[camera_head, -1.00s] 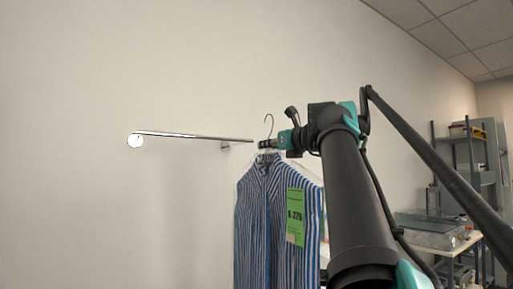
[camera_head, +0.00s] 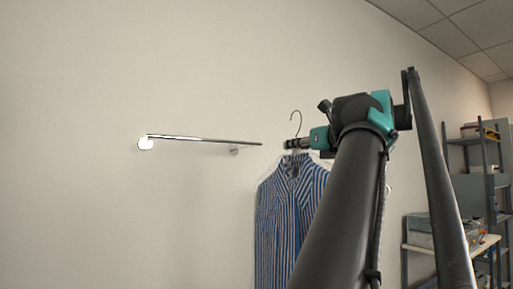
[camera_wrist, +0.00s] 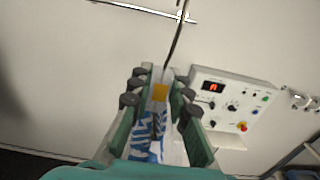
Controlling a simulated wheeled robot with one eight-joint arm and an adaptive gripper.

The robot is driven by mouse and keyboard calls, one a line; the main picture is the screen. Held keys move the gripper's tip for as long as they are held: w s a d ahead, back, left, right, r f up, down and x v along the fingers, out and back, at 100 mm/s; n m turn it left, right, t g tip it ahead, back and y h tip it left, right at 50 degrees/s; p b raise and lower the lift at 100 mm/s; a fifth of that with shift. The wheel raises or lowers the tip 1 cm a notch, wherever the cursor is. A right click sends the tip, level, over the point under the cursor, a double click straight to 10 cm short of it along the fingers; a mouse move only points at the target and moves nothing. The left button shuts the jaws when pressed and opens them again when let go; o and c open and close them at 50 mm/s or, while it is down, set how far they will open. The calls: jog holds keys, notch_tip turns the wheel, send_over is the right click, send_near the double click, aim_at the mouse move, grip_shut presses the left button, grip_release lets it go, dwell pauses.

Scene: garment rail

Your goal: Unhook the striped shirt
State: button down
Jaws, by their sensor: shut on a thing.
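The blue-and-white striped shirt (camera_head: 285,215) hangs on a hanger under a clear cover, right of the rail (camera_head: 195,139) in the head view. The hanger's thin wire hook (camera_head: 296,118) stands above my gripper and shows clear of the rail's free end. My gripper (camera_head: 293,144) is shut on the hanger just below the hook. In the wrist view my gripper (camera_wrist: 159,88) has its fingers around an orange-yellow piece of the hanger (camera_wrist: 160,92), with the hook wire (camera_wrist: 178,42) rising past it. The shirt's right side is hidden behind my arm.
The rail's wall mount (camera_head: 234,151) is on the pale wall. A control panel (camera_wrist: 233,103) with a red display shows right of my gripper in the wrist view. A shelf rack (camera_head: 480,165) and a table (camera_head: 450,247) stand at the right.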

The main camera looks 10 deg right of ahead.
jog(key=shift+v, duration=4.85)
